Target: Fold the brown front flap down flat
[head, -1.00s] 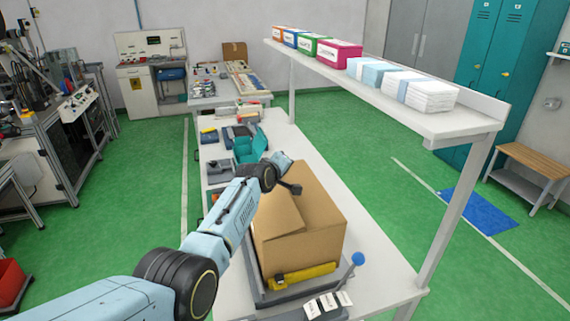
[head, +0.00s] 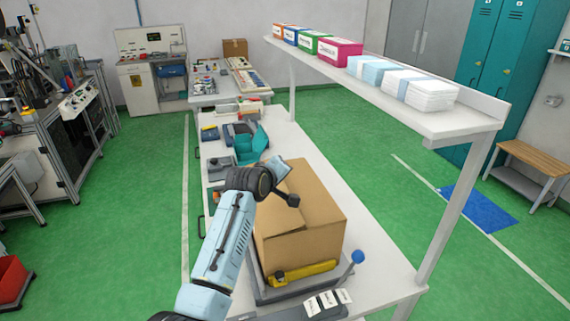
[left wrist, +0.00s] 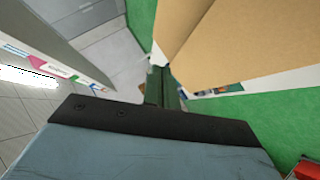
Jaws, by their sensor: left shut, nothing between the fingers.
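The brown cardboard box (head: 322,240) sits on a grey stand on the bench in the head view. A brown flap (head: 285,217) lies along its near-left top edge; its exact angle is hard to tell. My left gripper (head: 293,199) is over the left part of the box top, its fingers small and dark. In the left wrist view the shut, empty fingers (left wrist: 162,88) point toward a large brown cardboard panel (left wrist: 250,45), by its pointed corner. I cannot tell whether they touch it. My right gripper is not in view.
A yellow tool (head: 300,273) lies in front of the box, beside a blue-knobbed lever (head: 358,257) and white labels (head: 328,301). A teal bin (head: 250,145) stands behind. A raised shelf (head: 400,98) holding boxes and packs runs along the right.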

